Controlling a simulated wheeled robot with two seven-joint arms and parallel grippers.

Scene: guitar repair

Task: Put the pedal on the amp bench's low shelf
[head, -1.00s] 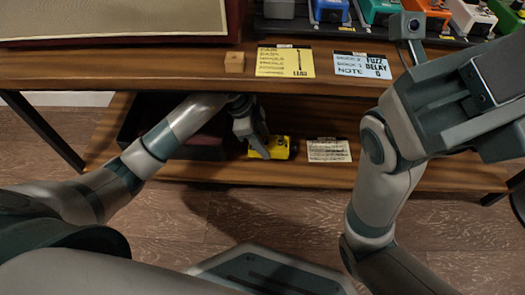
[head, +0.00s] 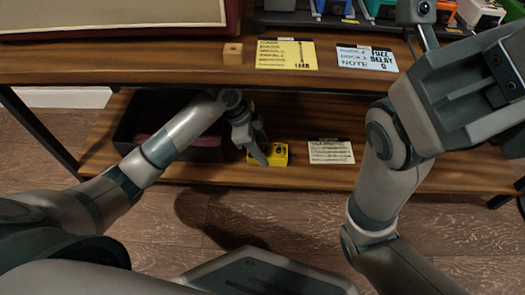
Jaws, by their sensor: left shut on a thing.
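The yellow pedal (head: 276,154) is at the amp bench's low shelf (head: 400,178), left of a white card, and looks level. Its base appears to be at the shelf board, but I cannot tell whether it bears fully on it. My left gripper (head: 259,156) reaches in under the upper board and is shut on the pedal's left part. A finger hides some of the pedal. My right arm's blocky end (head: 455,95) is raised at the right in front of the bench; its fingertips do not show.
A dark open box (head: 128,135) stands on the low shelf left of the pedal. The white written card (head: 331,152) lies right of it. A wood block (head: 233,53), a yellow card (head: 286,55) and a blue card (head: 367,60) are on the upper board (head: 150,68).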

